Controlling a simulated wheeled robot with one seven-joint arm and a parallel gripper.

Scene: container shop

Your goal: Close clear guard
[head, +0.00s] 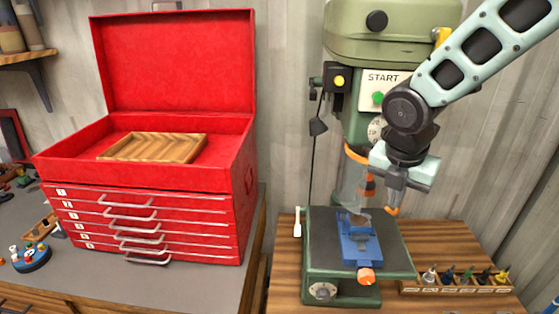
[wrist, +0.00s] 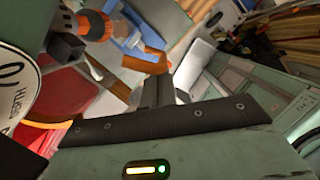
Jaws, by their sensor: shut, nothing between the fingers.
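The clear guard (head: 355,190) is a see-through shield under an orange collar (head: 356,154) on the green drill press (head: 385,50). It hangs around the drill area, above the blue vise (head: 362,249). My gripper (head: 393,208) is shut and empty, pointing down just right of the guard. A small orange piece shows by the fingertips; I cannot tell what it belongs to. In the wrist view, the dark fingers (wrist: 157,90) are together, with the blue vise (wrist: 124,35) beyond them. The guard's outline is not clear there.
The press table (head: 398,262) stands on a wooden bench, with a rack of small bottles (head: 455,287) at right. A red tool chest (head: 215,215) with its lid up stands at left, holding a wooden tray (head: 150,158). A corrugated wall is close behind.

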